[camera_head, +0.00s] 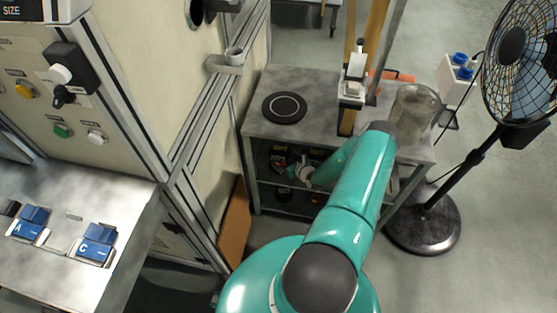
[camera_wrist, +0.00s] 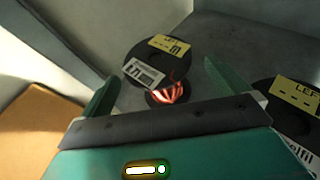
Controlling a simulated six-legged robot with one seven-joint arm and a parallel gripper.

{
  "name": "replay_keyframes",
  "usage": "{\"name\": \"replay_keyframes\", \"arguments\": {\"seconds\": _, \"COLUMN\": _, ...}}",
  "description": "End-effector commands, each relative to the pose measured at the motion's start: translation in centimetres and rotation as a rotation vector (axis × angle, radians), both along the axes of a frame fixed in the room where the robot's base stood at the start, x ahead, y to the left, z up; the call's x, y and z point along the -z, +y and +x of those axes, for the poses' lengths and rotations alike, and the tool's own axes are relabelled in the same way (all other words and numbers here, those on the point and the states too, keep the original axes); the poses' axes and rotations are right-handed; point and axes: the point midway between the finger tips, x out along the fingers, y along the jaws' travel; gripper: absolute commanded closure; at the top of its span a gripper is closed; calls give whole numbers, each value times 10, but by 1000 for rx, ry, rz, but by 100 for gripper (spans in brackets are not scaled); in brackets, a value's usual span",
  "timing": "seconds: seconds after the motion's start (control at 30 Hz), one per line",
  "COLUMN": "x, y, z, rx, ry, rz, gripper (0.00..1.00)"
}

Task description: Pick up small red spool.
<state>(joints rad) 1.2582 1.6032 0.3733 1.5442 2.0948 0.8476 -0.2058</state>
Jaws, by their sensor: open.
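A spool with black flanges and a glossy red winding (camera_wrist: 158,67) stands in the wrist view. A yellow label and a white label are on its top flange. My gripper (camera_wrist: 162,74) is open, with one green finger to the left of the spool and one to the right. The spool appears between and beyond the fingertips, and nothing is held. In the head view my arm reaches into the shelf of a grey metal cart, where my gripper (camera_head: 302,174) is partly hidden and small.
A second black spool with a yellow label (camera_wrist: 290,112) is close on the right, near my right finger. The grey cart (camera_head: 257,122) has a top above the shelf and carries a black disc (camera_head: 284,107) and a glass jar (camera_head: 411,112). A brown panel (camera_wrist: 35,135) is at left.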

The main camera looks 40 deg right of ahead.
Motion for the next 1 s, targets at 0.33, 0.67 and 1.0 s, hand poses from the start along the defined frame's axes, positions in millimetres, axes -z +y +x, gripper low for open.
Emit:
{"name": "replay_keyframes", "arguments": {"seconds": 0.33, "x": 15, "y": 1, "z": 42, "rx": -4, "ry": 0, "rz": 1, "gripper": 0}}
{"name": "replay_keyframes", "arguments": {"seconds": 0.67, "x": 19, "y": -1, "z": 56, "rx": -3, "ry": 0, "rz": 0, "gripper": 0}}
{"name": "replay_keyframes", "arguments": {"seconds": 1.0, "x": 19, "y": -1, "z": 55, "rx": -4, "ry": 0, "rz": 0, "gripper": 59}}
